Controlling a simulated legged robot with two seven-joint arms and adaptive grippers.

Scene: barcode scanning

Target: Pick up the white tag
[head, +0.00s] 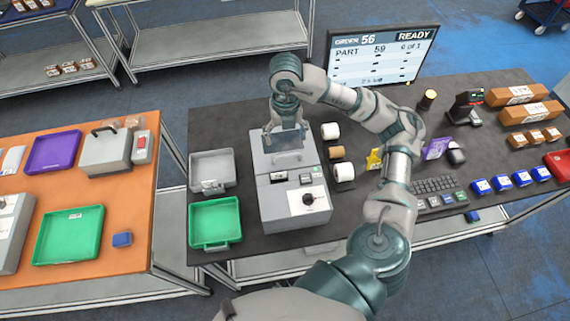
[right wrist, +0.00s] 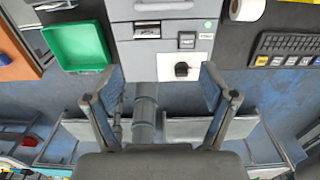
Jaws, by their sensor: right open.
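A grey label machine (head: 265,204) stands on the dark table. A small pale strip, which looks like the white tag (head: 278,176), lies at the slot on its top. The strip also shows at the slot in the right wrist view (right wrist: 147,30). My right gripper (head: 285,131) is open and empty above the far end of the machine. In the right wrist view its two fingers (right wrist: 160,77) are spread wide, with nothing between them. The strip lies beyond the fingertips there. My left gripper is not in view.
A green tray (head: 215,237) and a grey tray (head: 212,160) sit left of the machine. Rolls (head: 344,172) stand close on its right. A keyboard (head: 437,192), a monitor (head: 382,55) and blue boxes (head: 501,183) are farther right. An orange table (head: 118,259) stands left.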

